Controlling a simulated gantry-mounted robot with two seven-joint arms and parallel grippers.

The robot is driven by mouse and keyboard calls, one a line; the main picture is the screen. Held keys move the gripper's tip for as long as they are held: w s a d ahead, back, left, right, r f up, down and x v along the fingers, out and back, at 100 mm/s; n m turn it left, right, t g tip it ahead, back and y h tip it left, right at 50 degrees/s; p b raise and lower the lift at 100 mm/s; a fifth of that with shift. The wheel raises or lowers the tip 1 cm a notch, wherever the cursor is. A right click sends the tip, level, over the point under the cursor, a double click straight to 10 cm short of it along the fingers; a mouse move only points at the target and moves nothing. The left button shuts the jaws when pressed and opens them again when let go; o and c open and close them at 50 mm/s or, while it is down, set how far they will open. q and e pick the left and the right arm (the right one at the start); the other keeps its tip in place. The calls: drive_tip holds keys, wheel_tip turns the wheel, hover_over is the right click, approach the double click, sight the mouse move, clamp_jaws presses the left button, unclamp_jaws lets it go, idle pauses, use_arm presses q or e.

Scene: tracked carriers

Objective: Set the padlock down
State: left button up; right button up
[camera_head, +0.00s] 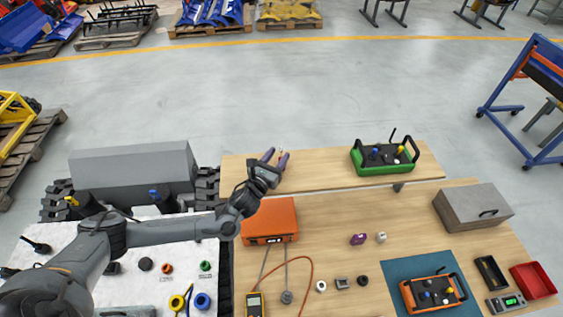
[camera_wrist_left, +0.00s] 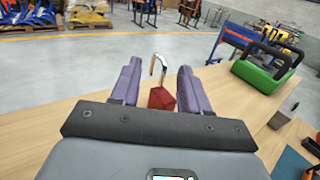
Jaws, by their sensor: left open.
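The padlock (camera_wrist_left: 161,98) has a red body and a silver shackle pointing up. In the left wrist view it is between the two purple fingers of my left gripper (camera_wrist_left: 160,88). The fingers are open, with a gap on the left of the padlock; whether the right finger touches it I cannot tell. In the head view my left gripper (camera_head: 276,157) is over the raised wooden shelf (camera_head: 320,166), near its left end, and mostly hides the padlock. Whether the padlock's underside rests on the shelf is hidden. My right gripper is not in view.
A green carrier (camera_head: 383,170) stands on the shelf to the right. An orange case (camera_head: 269,219) lies on the lower table under my left arm. A grey box (camera_head: 473,209) and an orange carrier (camera_head: 407,302) are further right. The shelf between gripper and green carrier is clear.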

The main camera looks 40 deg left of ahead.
use_arm(q)
drive_tip(key=shift+p+x, duration=0.3)
drive_tip(key=shift+x, duration=1.75)
clamp_jaws()
